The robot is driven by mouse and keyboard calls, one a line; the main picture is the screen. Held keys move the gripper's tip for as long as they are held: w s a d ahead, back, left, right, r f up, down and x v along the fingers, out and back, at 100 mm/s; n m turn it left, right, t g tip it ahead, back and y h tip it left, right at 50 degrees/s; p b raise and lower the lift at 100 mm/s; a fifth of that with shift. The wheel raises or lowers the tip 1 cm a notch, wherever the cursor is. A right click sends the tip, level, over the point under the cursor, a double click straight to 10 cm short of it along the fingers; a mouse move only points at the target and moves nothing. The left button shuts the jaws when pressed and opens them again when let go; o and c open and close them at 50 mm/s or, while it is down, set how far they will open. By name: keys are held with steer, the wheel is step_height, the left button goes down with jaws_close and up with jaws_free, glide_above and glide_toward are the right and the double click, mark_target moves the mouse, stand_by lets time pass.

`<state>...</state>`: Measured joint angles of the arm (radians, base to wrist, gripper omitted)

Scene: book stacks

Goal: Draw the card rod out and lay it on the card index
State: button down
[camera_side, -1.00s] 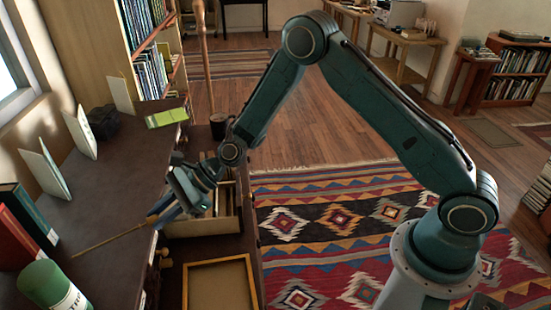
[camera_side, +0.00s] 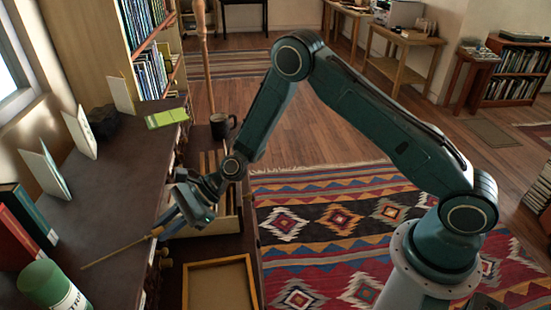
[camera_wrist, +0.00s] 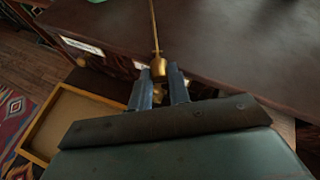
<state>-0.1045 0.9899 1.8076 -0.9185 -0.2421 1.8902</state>
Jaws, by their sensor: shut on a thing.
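The card rod (camera_side: 115,251) is a long, thin brass rod. Its free end points toward the lower left over the dark counter top, and it looks drawn clear of the drawer. My gripper (camera_side: 158,231) is shut on its thicker knob end, at the counter's edge. In the wrist view the rod (camera_wrist: 154,28) runs straight up from between my blue fingers (camera_wrist: 159,75). The card index (camera_side: 228,226) appears to be the open wooden drawer behind my gripper, largely hidden by my wrist. I cannot tell whether the rod touches the counter.
A shallow wooden tray (camera_side: 187,287) lies at the front. Standing books (camera_side: 30,215), a green-topped can (camera_side: 42,283) and white cards (camera_side: 78,132) line the counter (camera_side: 125,185). A dark mug (camera_side: 222,125) stands beyond the drawer. The counter's middle is clear.

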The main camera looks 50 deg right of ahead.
steer(key=c, duration=1.2)
jaws_free()
steer(key=shift+c, duration=0.2)
steer(key=shift+d, duration=0.15)
steer(key=v, duration=1.3)
steer(key=shift+s+d+r, duration=0.15)
steer(key=shift+s+r, duration=0.05)
steer(key=shift+r, duration=0.05)
